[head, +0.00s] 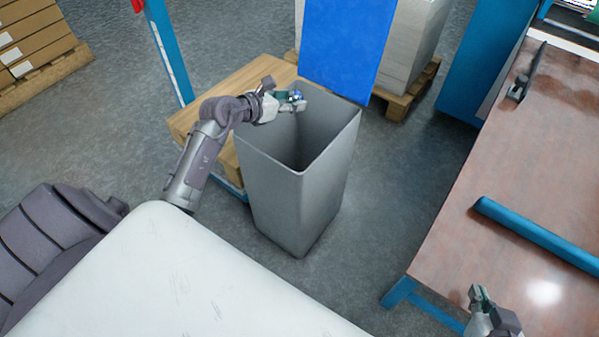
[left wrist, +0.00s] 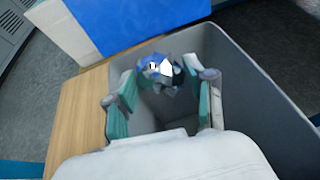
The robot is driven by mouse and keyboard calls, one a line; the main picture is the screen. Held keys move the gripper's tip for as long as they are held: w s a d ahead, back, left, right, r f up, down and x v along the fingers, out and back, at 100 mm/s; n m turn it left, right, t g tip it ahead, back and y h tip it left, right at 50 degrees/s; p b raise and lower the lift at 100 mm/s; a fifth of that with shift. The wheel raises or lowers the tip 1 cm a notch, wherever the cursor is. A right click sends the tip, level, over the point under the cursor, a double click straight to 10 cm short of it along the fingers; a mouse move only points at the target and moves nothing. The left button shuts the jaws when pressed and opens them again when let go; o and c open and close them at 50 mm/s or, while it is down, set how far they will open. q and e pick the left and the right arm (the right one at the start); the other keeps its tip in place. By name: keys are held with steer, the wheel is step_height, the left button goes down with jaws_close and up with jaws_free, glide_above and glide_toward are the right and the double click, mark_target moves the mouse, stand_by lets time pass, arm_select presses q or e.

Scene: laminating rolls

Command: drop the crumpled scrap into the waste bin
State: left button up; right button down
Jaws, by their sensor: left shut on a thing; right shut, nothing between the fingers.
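The crumpled scrap (left wrist: 160,70) is a small blue, white and dark wad. My left gripper (left wrist: 163,95) is shut on it and holds it over the opening of the waste bin. In the head view the scrap (head: 297,96) is a small blue spot at the fingertips of my left gripper (head: 293,101). The grey waste bin (head: 290,205) stands upright on the floor, open at the top, and the scrap is above its far left part. The bin's wall (left wrist: 265,95) also shows in the left wrist view. My right gripper (head: 478,296) is shut and empty at the lower right.
A blue panel (head: 346,45) rises just behind the bin. A wooden pallet or box (head: 225,100) stands left of the bin. A reddish-brown table (head: 540,150) with a blue roll (head: 535,232) is at the right. Floor between bin and table is clear.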

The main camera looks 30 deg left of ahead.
steer(key=shift+w+r, duration=0.1)
arm_select(q)
steer(key=o, duration=0.8)
steer(key=shift+o, duration=0.2)
steer(key=v, duration=1.2)
